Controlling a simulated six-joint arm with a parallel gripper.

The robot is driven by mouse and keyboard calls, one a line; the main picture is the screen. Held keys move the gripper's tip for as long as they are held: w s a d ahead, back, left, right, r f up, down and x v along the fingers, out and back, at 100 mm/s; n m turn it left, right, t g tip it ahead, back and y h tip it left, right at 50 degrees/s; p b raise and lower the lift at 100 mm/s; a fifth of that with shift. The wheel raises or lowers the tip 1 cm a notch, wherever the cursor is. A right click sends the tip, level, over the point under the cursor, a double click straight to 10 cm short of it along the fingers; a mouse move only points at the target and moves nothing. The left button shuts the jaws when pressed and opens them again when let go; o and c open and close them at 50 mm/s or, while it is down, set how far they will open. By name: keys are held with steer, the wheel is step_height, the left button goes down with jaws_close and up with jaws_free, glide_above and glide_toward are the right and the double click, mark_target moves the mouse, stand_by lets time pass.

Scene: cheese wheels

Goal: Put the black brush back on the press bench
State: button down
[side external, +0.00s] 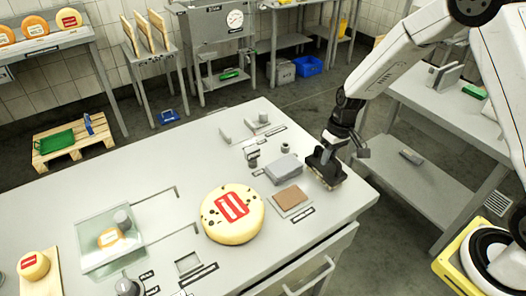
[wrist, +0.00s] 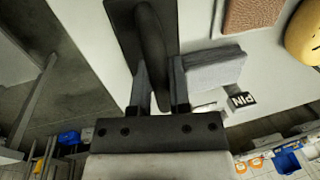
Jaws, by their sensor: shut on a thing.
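The black brush (side external: 325,172) is at the right corner of the near worktop (side external: 330,215). My gripper (side external: 331,150) is shut on its handle from above. In the wrist view the brush's dark handle (wrist: 151,45) lies between the two fingers (wrist: 160,90), with its flat body behind. I cannot tell whether its bristles touch the worktop. A metal bench with a round dial gauge (side external: 235,18) stands at the back; its labels are too small to read, so I cannot tell whether it is the press bench. A green brush-like thing (side external: 229,74) lies on its lower shelf.
A grey block (side external: 284,168) is close left of the brush, with a brown pad (side external: 291,198) in front. A spotted cheese wheel (side external: 232,213), small posts (side external: 252,160) and a clear box (side external: 109,240) are farther left. Another bench (side external: 445,105) stands right, across a floor gap.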

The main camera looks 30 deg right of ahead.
steer(key=shift+f, duration=0.15)
steer(key=c, duration=0.6)
jaws_free()
steer(key=shift+r, duration=0.2)
steer(key=r, duration=0.4)
steer(key=d+r, duration=0.1)
steer(key=r, duration=0.3)
steer(key=d+r, duration=0.1)
steer(key=r, duration=0.2)
steer(key=shift+d+r, duration=0.15)
steer(key=shift+r, duration=0.25)
steer(key=shift+s, duration=0.15)
steer(key=s+a+t, duration=0.1)
steer(key=s, duration=0.3)
steer(key=s+a+f+h, duration=0.1)
steer(key=s, duration=0.4)
steer(key=s+a+f+t+h, duration=0.1)
steer(key=s, duration=0.4)
steer(key=shift+s+a+t, duration=0.15)
steer(key=shift+t, duration=0.15)
